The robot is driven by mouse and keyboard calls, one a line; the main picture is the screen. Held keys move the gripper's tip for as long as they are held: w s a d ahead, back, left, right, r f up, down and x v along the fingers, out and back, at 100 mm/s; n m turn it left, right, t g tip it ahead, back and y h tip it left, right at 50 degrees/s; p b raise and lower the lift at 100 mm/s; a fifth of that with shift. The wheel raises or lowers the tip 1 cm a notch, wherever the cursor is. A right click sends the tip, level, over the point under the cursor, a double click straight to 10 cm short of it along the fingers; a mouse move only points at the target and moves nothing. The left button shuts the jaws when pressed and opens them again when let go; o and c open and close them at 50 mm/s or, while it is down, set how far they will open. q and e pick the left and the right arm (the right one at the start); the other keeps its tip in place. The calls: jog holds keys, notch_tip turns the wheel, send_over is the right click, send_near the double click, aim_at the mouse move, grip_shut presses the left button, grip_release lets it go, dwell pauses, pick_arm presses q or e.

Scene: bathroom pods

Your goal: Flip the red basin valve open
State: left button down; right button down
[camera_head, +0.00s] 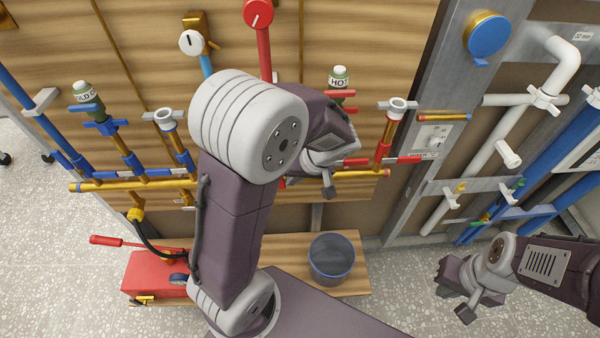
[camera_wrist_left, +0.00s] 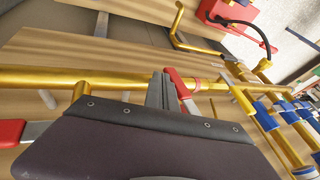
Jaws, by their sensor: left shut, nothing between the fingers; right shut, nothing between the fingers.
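My left gripper (camera_head: 329,189) is shut and empty in front of the wooden panel, low by the brass pipe. In the left wrist view its shut fingers (camera_wrist_left: 160,92) are beside a red lever (camera_wrist_left: 180,86), which points up and has a pale lower end. I cannot tell if they touch. In the head view a red bit of that lever (camera_head: 283,183) shows past my arm, which hides most of it. A second red lever (camera_head: 378,160) lies sideways on the right red pipe; I cannot tell which serves the basin. My right gripper (camera_head: 466,311) is shut and empty at lower right.
A brass pipe (camera_head: 95,186) runs along the panel's bottom, with blue valves (camera_head: 107,127) to the left. A red pump box (camera_head: 155,274) and a dark bucket (camera_head: 331,258) stand below. White and blue pipes (camera_head: 500,140) fill the right. My left arm covers the middle.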

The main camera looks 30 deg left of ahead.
dwell(0.6)
jog(key=shift+r+p, duration=0.55)
